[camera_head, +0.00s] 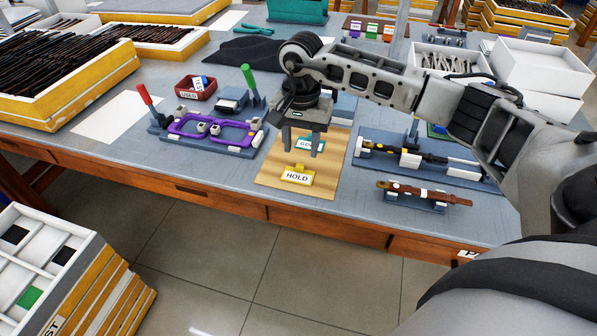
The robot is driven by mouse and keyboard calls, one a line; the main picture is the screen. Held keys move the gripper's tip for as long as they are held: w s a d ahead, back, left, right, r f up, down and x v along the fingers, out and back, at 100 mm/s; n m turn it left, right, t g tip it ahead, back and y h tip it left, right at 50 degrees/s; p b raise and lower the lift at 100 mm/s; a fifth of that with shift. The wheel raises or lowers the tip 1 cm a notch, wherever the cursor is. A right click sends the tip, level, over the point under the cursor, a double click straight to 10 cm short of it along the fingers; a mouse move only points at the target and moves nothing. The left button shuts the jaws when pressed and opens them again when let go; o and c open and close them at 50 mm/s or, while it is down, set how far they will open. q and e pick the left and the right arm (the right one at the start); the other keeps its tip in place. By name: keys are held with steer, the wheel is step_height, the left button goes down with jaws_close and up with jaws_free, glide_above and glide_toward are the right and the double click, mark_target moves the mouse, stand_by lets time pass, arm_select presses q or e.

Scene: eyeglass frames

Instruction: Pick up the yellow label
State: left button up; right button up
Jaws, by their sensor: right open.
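The yellow label (298,175), marked HOLD, lies on a wooden board (263,177) near the table's front edge. My right gripper (301,146) hangs fingers-down over the board, behind the yellow label in the picture. Its fingers are apart, with nothing seen held. A green-edged label (306,144) shows between and behind the fingers, partly hidden by them. The yellow label is in full view, and the fingers look apart from it. My left gripper is out of view.
Left of the board, a blue fixture (233,150) holds purple eyeglass frames (208,128), with red and green handles standing up. To the right are a long blue fixture (440,170) and a smaller one with a brown temple piece (410,192). A red bin (196,90) stands behind.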

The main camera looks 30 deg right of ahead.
mark_target(300, 166)
step_height(300, 166, down, 5)
steer(key=shift+a+f+p, duration=0.15)
steer(key=shift+p, duration=0.2)
jaws_close()
